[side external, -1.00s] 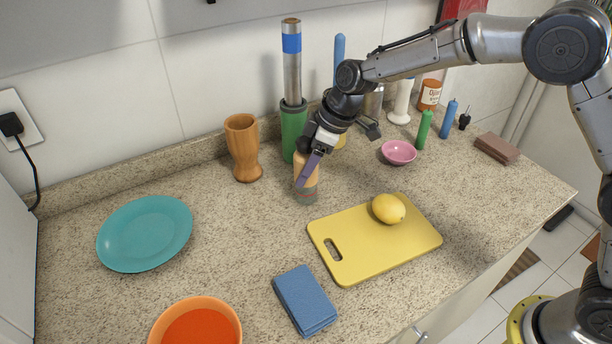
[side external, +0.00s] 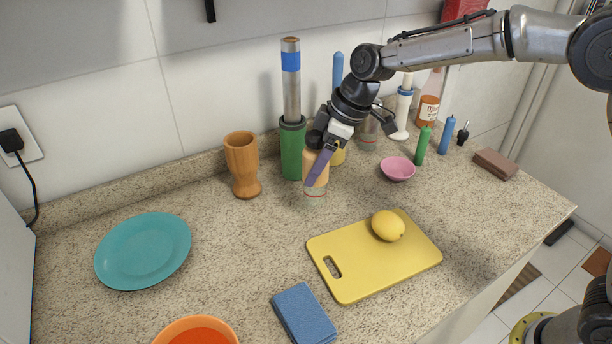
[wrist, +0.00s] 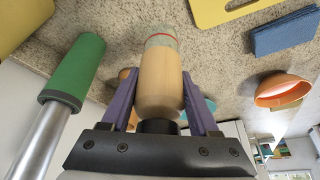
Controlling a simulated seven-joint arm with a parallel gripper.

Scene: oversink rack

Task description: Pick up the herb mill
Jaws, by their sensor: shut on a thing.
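The herb mill (side external: 319,184) has a beige body, a clear base with a red ring and a dark cap. My gripper (side external: 314,172), with purple fingers, is shut on its body. The mill looks upright and raised a little off the counter, in front of the green holder. In the wrist view the mill (wrist: 159,85) sits between both fingers (wrist: 157,92), its clear base pointing away from my palm. In the side view the near finger covers part of the body.
A green holder with a steel tube (side external: 291,150) stands close behind the mill, and a wooden cup (side external: 242,165) is to its left. A yellow board (side external: 350,283) with a lemon (side external: 388,226) lies in front. A pink bowl (side external: 397,169) is to the right.

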